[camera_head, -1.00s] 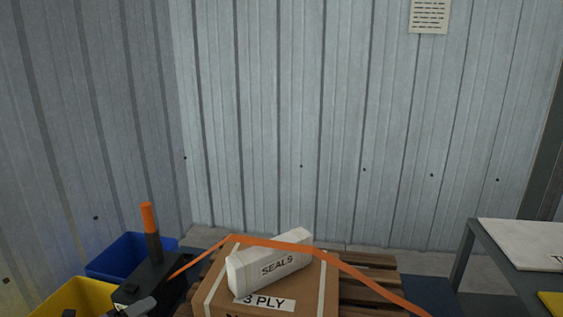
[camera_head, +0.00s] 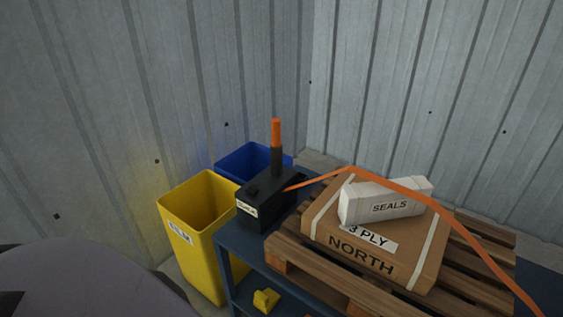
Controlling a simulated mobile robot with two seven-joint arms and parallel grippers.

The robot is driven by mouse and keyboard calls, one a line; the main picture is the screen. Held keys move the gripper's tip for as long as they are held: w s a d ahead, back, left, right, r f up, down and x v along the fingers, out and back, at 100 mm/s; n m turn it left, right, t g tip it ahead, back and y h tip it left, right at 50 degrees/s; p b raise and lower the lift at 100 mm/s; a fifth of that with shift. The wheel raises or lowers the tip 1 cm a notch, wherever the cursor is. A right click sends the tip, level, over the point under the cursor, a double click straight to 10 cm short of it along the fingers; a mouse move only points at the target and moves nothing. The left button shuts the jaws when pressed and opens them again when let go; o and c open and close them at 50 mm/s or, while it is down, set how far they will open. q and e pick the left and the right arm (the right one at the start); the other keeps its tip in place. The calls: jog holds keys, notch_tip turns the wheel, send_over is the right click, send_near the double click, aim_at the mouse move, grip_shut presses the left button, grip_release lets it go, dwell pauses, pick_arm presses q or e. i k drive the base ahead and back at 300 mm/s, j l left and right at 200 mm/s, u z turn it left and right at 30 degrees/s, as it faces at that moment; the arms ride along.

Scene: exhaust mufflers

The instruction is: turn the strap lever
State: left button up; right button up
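The strap lever (camera_head: 277,146) stands upright on a black strap box (camera_head: 266,200), with an orange grip at its top. The black box sits on a blue bench, left of the pallet. An orange strap (camera_head: 320,178) runs from the box over a cardboard carton (camera_head: 375,242) marked "3 PLY" and "NORTH", then down to the right. A white box marked "SEALS" (camera_head: 386,201) lies on the carton, by the strap. Neither of my grippers is in view.
A yellow bin (camera_head: 190,228) and a blue bin (camera_head: 251,161) stand left of and behind the black box. The carton rests on a wooden pallet (camera_head: 290,254). A small yellow object (camera_head: 265,300) lies below the bench top. Corrugated walls close off the back.

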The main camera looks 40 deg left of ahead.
aim_at(276, 147)
jog(key=u, duration=0.8)
